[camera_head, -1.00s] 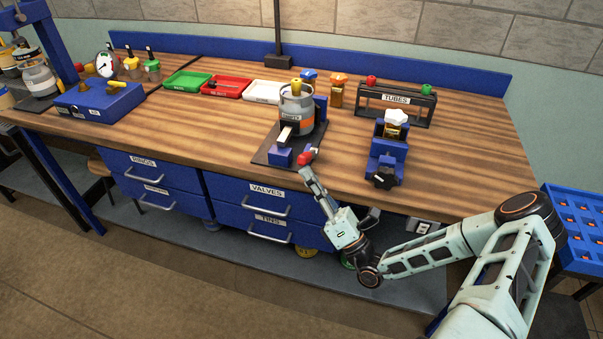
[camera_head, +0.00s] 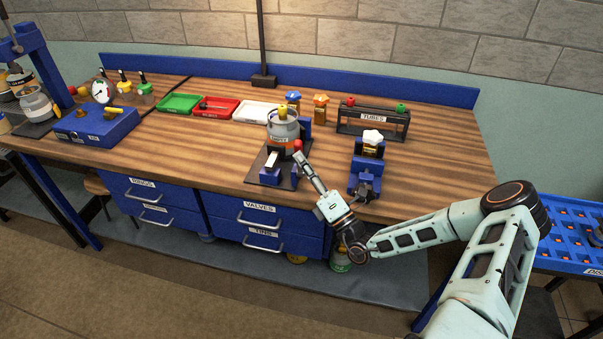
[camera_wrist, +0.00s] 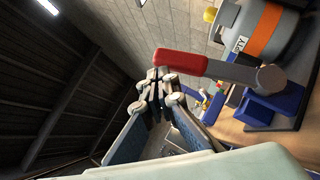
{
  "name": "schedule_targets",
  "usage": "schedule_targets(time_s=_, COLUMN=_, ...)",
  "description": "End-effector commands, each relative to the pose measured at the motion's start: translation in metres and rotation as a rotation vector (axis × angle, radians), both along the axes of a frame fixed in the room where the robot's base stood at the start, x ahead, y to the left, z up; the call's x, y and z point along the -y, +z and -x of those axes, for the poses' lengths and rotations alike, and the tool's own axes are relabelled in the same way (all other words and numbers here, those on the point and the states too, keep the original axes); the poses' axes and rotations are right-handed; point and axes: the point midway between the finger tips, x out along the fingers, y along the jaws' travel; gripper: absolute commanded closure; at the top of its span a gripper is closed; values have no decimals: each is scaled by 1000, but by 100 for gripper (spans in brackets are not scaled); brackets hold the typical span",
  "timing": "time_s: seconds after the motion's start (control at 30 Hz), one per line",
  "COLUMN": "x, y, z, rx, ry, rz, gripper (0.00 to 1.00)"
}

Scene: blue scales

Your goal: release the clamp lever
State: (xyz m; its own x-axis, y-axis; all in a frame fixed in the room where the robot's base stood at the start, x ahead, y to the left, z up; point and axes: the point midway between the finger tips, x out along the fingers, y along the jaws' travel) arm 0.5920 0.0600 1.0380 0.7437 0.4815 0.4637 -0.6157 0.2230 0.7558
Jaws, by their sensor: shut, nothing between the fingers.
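The clamp lever is a grey bar with a red grip (camera_wrist: 182,62) in the wrist view. It runs to a round pivot on a blue bracket beside a grey canister with an orange band (camera_wrist: 265,32). In the head view the red grip (camera_head: 298,145) stands up in front of the canister's right side (camera_head: 283,130), above the clamp's dark base plate (camera_head: 288,184). My gripper (camera_wrist: 157,80) is shut and empty, its fingertips close against the free end of the red grip. I cannot tell whether they touch. My gripper (camera_head: 297,156) also shows in the head view.
A blue stand with a white-topped piece (camera_head: 365,183) is right of the clamp. The tubes rack (camera_head: 373,122) stands behind. Green, red and white trays (camera_head: 252,113) lie left. Drawers are below the bench's front edge. Bare wood (camera_head: 200,150) lies left of the clamp.

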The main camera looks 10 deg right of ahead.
Motion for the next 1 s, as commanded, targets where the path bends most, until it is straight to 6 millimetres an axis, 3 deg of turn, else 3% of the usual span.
schedule_targets(time_s=0.4, x=7, y=11, z=-26, rx=0, ry=0, rz=1, gripper=100)
schedule_targets(time_s=1.0, x=10, y=13, z=-30, rx=2, ry=-2, rz=0, gripper=100)
